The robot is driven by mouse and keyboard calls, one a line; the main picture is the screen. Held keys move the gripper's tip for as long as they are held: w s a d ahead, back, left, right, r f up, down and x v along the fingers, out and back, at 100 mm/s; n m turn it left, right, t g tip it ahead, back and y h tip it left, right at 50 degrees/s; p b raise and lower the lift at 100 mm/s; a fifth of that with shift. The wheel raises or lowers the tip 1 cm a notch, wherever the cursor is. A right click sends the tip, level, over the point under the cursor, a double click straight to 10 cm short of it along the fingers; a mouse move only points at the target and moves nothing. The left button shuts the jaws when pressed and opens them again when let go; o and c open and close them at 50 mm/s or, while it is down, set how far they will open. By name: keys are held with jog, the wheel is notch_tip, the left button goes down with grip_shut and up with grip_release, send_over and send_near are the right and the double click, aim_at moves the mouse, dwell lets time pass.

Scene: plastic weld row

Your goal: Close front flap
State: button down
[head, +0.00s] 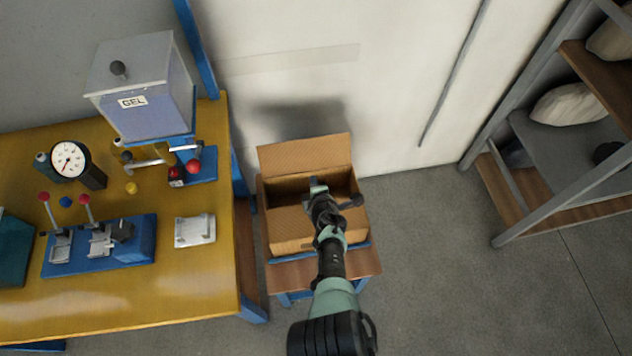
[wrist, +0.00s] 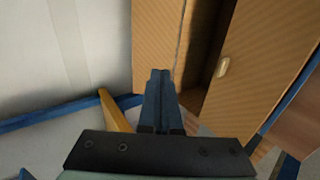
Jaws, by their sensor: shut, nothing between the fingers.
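An open cardboard box (head: 276,244) stands on a small stand. Its back flap (head: 303,153) stands up towards the wall. The dark opening (head: 285,188) shows behind the front flap (head: 287,222), which lies over the front part of the box; I cannot tell if it is fully flat. My gripper (head: 318,185) is shut and empty, over the opening near the front flap's rear edge. In the wrist view the shut fingers (wrist: 160,80) point at the box, beside a cardboard panel (wrist: 155,40). Another panel (wrist: 255,55) has a small oval hole. Contact cannot be told.
The stand (head: 365,262) has a wooden top and blue frame. A yellow workbench (head: 190,285) with a grey GEL box (head: 150,95) is on the left. A pale wall is behind. A shelf rack (head: 575,215) stands at right, with clear floor (head: 430,260) between.

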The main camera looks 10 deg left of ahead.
notch_tip(320, 180, up, 6)
jog(key=p, duration=0.5)
jog(key=shift+r, duration=0.15)
